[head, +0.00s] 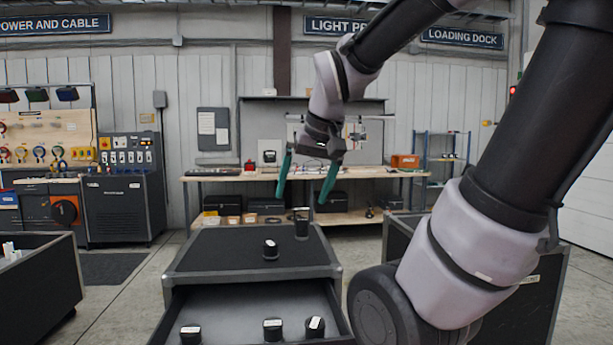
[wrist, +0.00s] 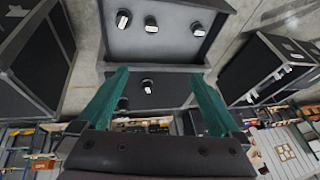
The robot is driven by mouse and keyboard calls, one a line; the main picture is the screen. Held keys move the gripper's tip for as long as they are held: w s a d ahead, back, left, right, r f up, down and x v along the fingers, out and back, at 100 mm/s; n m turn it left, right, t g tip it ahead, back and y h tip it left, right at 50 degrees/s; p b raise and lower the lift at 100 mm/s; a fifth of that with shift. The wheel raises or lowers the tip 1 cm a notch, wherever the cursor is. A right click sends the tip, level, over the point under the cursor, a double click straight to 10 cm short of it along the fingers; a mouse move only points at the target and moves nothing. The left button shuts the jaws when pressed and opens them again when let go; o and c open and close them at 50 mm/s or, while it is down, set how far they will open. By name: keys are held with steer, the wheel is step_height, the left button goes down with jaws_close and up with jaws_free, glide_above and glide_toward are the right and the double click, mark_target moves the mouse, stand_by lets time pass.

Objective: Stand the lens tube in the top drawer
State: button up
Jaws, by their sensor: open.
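The open drawer (head: 240,299) sits at the front of a dark case (head: 215,245) and also shows in the wrist view (wrist: 174,50). Two dark pieces stand on the case top: a short one with a white label (head: 270,250) and a taller one (head: 301,223) behind it to the right. I cannot tell for certain which is the lens tube. In the wrist view the short one (wrist: 147,87) shows between my fingers; the taller (wrist: 122,103) is partly behind the left-hand finger. My gripper (head: 302,200) is open and empty, with green fingers, above the case.
Three black pieces with white labels stand in the drawer: left (head: 190,335), middle (head: 272,328) and right (head: 315,327). The drawer floor behind them looks clear. Another dark case (head: 535,300) stands right, an open bin (head: 40,290) left, and a workbench (head: 345,173) behind.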

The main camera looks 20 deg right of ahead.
steer(key=s+r, duration=0.1)
steer(key=s+r+m+t, duration=0.1)
steer(key=r+t, duration=0.1)
steer(key=shift+s+a+m+y, duration=0.25)
steer(key=shift+s+m+y, duration=0.15)
stand_by(1.0)
